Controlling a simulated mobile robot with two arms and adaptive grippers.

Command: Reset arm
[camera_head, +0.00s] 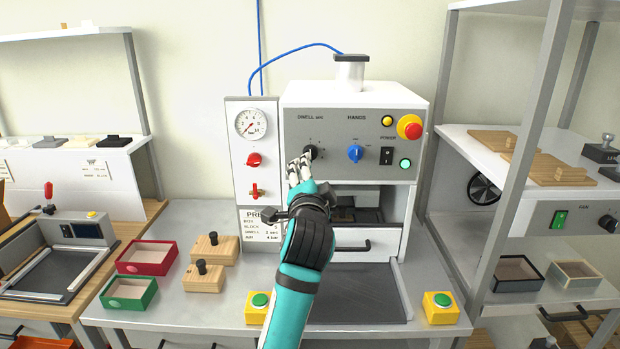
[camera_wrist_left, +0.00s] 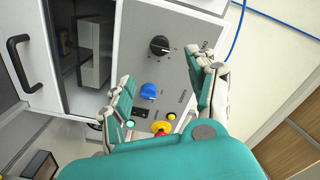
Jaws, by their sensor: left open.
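My left arm, teal and black, reaches up from the bottom middle of the head view. Its gripper (camera_head: 300,168) is at the left side of the machine's grey control panel (camera_head: 340,128), in front of and just below the black dwell knob (camera_head: 311,151). In the left wrist view the two fingers of the gripper (camera_wrist_left: 168,82) are spread apart with nothing between them. The black knob (camera_wrist_left: 160,46) and the blue knob (camera_wrist_left: 149,91) show beyond the gap; I cannot tell whether a fingertip touches the panel. My right gripper is not in view.
The white machine (camera_head: 355,95) has a red emergency button (camera_head: 410,126) and an open bay below. Yellow button boxes (camera_head: 440,309) flank its base. Wooden blocks (camera_head: 212,246), a red tray (camera_head: 147,258) and a green tray (camera_head: 129,293) lie left. A grey shelf frame (camera_head: 525,140) stands right.

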